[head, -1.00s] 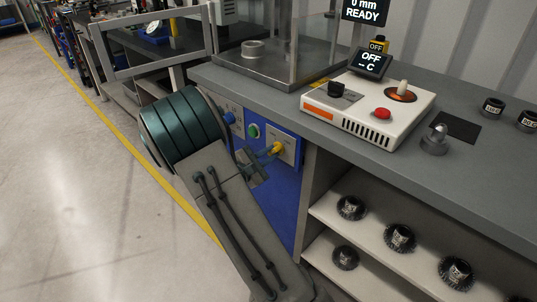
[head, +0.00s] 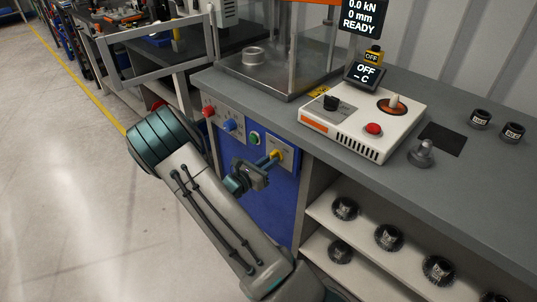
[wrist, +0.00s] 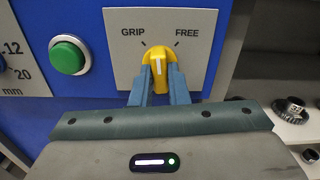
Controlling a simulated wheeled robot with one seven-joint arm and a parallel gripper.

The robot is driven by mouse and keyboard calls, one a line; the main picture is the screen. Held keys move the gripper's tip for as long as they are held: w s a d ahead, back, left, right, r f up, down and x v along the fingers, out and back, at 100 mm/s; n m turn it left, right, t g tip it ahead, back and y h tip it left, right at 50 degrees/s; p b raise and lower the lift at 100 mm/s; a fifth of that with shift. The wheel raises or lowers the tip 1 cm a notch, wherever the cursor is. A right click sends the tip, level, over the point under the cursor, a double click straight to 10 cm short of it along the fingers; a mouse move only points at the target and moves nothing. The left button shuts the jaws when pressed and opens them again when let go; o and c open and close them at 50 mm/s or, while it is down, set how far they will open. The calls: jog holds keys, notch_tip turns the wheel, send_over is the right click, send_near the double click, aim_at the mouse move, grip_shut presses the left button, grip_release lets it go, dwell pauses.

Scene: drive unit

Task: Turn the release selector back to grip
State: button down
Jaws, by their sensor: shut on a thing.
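The release selector is a yellow knob (wrist: 158,70) on a light plate (wrist: 190,25) marked GRIP at upper left and FREE at upper right. Its white line points about straight up, between the two marks. In the head view the knob (head: 276,155) sits at the right of the blue front panel. My gripper (wrist: 160,88) is shut on the knob, with one blue-grey finger on each side of its lower part. In the head view my gripper (head: 268,163) reaches the knob from the lower left.
A green button (wrist: 69,55) is left of the selector plate. Red (head: 208,112) and blue (head: 229,125) knobs are farther left. The bench top (head: 330,130) overhangs the panel, with a white control box (head: 370,120) on it. A shelf (head: 365,235) with several dark round parts is at right.

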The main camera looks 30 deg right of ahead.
jog(key=shift+n+p, duration=2.85)
jog(key=shift+n, duration=0.55)
jog(key=c, duration=1.4)
grip_release()
jog(key=shift+a, duration=0.1)
jog(key=b+v, duration=0.1)
jog(key=v, duration=1.2)
jog(key=shift+s+a, duration=0.15)
jog(key=shift+a, duration=0.15)
jog(key=shift+r, duration=0.1)
